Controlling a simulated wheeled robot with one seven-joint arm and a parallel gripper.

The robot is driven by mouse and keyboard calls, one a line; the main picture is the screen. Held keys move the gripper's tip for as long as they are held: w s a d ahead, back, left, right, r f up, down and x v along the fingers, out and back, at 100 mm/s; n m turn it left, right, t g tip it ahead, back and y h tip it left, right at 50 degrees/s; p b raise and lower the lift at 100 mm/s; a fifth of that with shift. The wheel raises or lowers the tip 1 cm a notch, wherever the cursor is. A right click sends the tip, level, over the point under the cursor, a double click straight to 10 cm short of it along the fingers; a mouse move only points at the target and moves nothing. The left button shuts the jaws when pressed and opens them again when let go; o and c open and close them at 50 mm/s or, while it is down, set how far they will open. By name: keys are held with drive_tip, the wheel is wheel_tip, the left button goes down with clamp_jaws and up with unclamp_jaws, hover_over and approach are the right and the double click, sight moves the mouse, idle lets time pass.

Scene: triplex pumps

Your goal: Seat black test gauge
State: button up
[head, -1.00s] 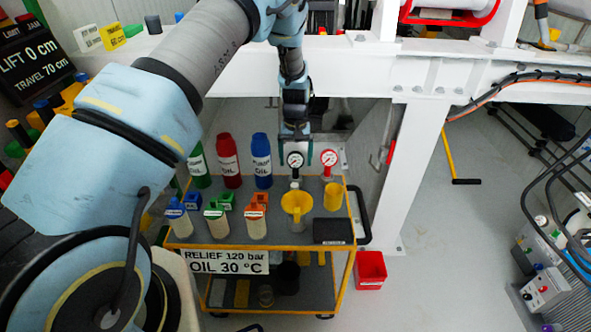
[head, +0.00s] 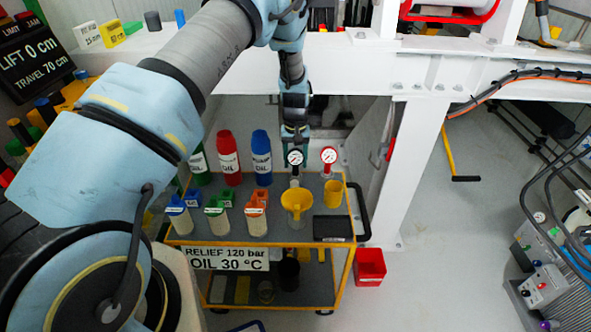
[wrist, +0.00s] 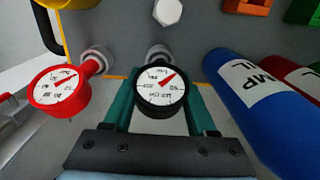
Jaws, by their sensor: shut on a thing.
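The black test gauge (head: 295,157) has a white dial and stands at the back of the cart's top, with its stem at a round grey holder. In the wrist view the black gauge (wrist: 161,88) sits between the two teal fingers of my gripper (wrist: 162,100). My gripper (head: 296,138) reaches down from above in the head view and is shut on the gauge. I cannot tell whether the stem is still in its holder (wrist: 158,53). The red gauge (head: 329,156) stands just to the right; it is at the left in the wrist view (wrist: 59,92).
Blue (head: 261,158), red (head: 228,158) and green bottles stand left of the gauge. A yellow funnel (head: 296,201), a yellow cup (head: 333,193) and several capped small bottles are in front. The white frame beam (head: 350,70) runs behind and above the cart.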

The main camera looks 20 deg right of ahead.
clamp_jaws()
